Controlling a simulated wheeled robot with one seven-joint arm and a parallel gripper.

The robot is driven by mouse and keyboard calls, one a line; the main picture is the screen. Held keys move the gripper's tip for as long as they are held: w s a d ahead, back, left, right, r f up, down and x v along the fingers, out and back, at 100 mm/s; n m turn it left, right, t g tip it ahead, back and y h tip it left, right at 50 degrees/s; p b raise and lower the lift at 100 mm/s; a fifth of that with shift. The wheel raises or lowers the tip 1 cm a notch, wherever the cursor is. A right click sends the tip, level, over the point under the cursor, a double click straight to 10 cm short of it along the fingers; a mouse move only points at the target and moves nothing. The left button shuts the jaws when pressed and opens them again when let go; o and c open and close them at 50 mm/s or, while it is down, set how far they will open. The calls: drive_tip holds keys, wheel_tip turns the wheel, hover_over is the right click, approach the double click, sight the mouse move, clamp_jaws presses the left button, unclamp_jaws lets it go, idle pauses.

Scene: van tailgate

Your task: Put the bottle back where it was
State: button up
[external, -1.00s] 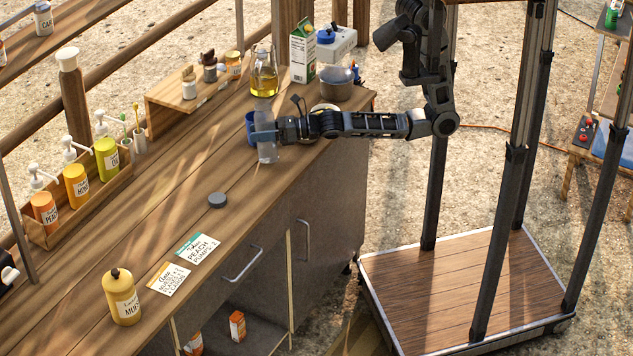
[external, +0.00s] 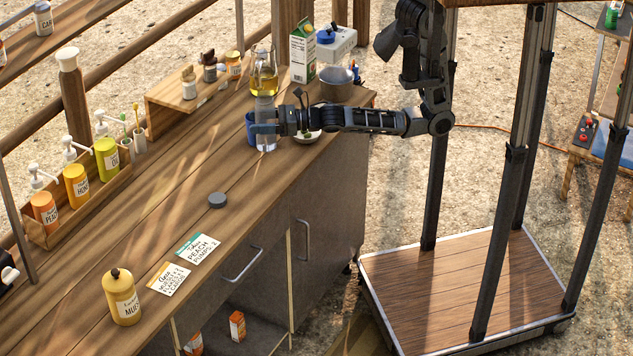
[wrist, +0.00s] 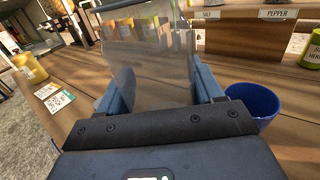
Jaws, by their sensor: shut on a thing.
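My gripper (external: 266,129) is shut on a clear, see-through bottle (external: 266,144) over the far part of the wooden counter. The bottle is roughly upright in the external view. In the wrist view, the clear bottle (wrist: 150,65) fills the space between the blue fingers of my gripper (wrist: 152,92), and pump bottles show through it. I cannot tell whether its base touches the counter. A blue cup (external: 251,124) stands close beside it, partly hidden; it also shows right of the fingers in the wrist view (wrist: 262,100).
A flask of yellow oil (external: 264,82) stands just behind the bottle. A small bowl (external: 310,137), a pot (external: 336,88) and a carton (external: 303,55) are near my arm. The counter (external: 180,195) is mostly clear toward the grey lid (external: 217,200) and cards (external: 197,247).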

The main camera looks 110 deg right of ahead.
drive_tip(key=r, duration=1)
drive_tip(key=shift+w+d+r, duration=0.15)
drive_tip(key=shift+d+r, duration=0.05)
drive_tip(key=shift+r, duration=0.1)
drive_tip(key=w+d+m+g+h+b, duration=0.1)
drive_tip(key=w+d+m+h+b, duration=0.2)
drive_tip(key=w+d, duration=0.35)
drive_tip(key=shift+n, duration=0.4)
drive_tip(key=shift+w+a+f+b, duration=0.8)
drive_tip(key=shift+a+f, duration=0.8)
drive_tip(key=shift+f, duration=1.05)
drive_tip(key=shift+w+a+f+b, duration=0.85)
drive_tip(key=shift+a+f, duration=0.8)
drive_tip(key=shift+f, duration=0.95)
drive_tip(key=shift+w+a+f+b, duration=0.8)
drive_tip(key=shift+a+f, duration=0.8)
drive_tip(key=shift+f, duration=1.05)
drive_tip(key=shift+w+f, duration=0.1)
drive_tip(key=shift+w, duration=0.05)
